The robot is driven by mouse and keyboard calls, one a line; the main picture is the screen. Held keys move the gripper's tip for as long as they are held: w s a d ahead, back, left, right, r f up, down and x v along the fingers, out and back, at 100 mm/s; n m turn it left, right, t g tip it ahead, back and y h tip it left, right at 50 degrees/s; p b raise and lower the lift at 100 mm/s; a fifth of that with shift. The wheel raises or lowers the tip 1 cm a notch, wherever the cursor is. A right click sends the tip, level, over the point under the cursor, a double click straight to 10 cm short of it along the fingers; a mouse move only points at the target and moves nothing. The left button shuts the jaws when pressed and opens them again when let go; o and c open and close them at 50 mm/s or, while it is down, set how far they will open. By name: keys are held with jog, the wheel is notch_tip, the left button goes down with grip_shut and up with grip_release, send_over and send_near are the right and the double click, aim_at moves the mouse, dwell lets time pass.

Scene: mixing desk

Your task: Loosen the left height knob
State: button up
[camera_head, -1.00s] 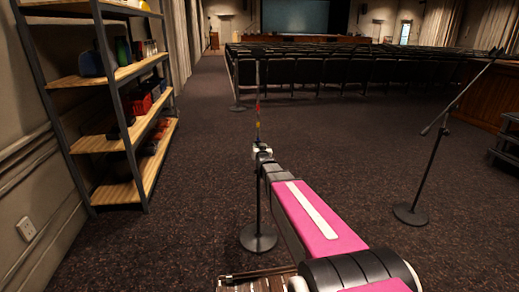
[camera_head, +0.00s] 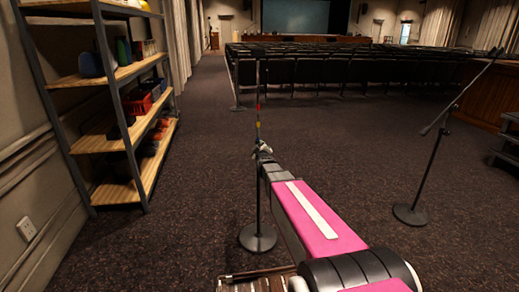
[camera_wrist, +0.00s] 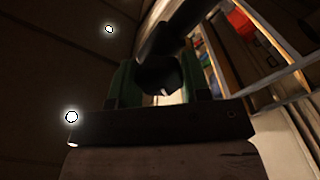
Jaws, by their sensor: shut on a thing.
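The left stand (camera_head: 258,205) is a thin dark upright pole with coloured bands on its upper part and a round base (camera_head: 258,239) on the carpet. My gripper (camera_head: 262,148) is at the stand's mid-height joint, at the end of my pink and grey arm. In the wrist view, the green-padded fingers of my gripper (camera_wrist: 158,84) are on either side of the dark height knob (camera_wrist: 160,76) and shut on it. A dark pole part (camera_wrist: 168,30) runs up from the knob. The knob is too small to make out in the head view.
A second stand (camera_head: 428,170) with a slanted boom stands to the right. A wooden shelf unit (camera_head: 125,140) with boxes and bottles is at the left, also in the wrist view (camera_wrist: 240,60). Rows of dark seats (camera_head: 350,70) lie beyond. The carpet between is clear.

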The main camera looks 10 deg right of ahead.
jog(key=n, duration=0.5)
jog(key=shift+n, duration=0.4)
dwell(0.4)
jog(key=o, duration=0.9)
jog(key=shift+s, duration=0.1)
jog(key=s, duration=1)
jog(key=shift+s, duration=0.35)
jog(key=shift+f, duration=0.1)
